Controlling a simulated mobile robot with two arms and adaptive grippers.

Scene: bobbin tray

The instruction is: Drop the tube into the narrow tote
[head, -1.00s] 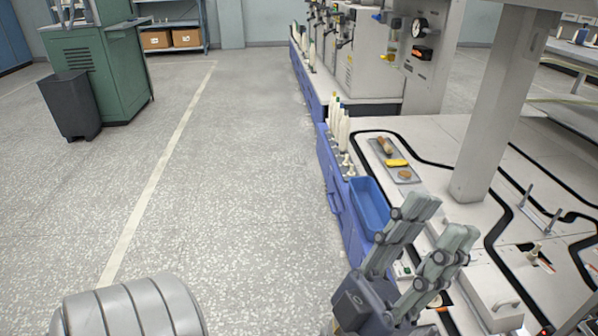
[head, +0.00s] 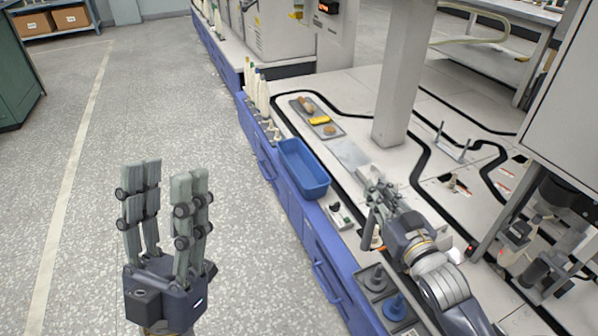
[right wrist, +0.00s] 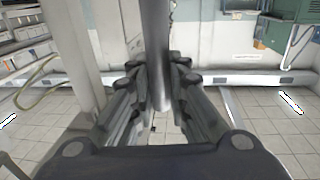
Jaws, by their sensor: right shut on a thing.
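The narrow tote is a blue open bin (head: 303,170) at the worktop's left edge in the head view; the part of its inside that shows looks empty. My right gripper (head: 376,194) is to the right of the tote and slightly nearer, over the worktop. In the right wrist view, it is shut on a smooth grey tube (right wrist: 157,55) that stands lengthwise between the fingers. My left gripper (head: 168,180) is open and empty, fingers pointing up, over the floor left of the bench.
A grey tray (head: 334,133) with several small items lies behind the tote. White bobbins (head: 262,95) stand at the bench edge. A grey post (head: 402,80) rises behind my right gripper. A blue spool-like part (head: 396,305) stands near the front. The floor at left is clear.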

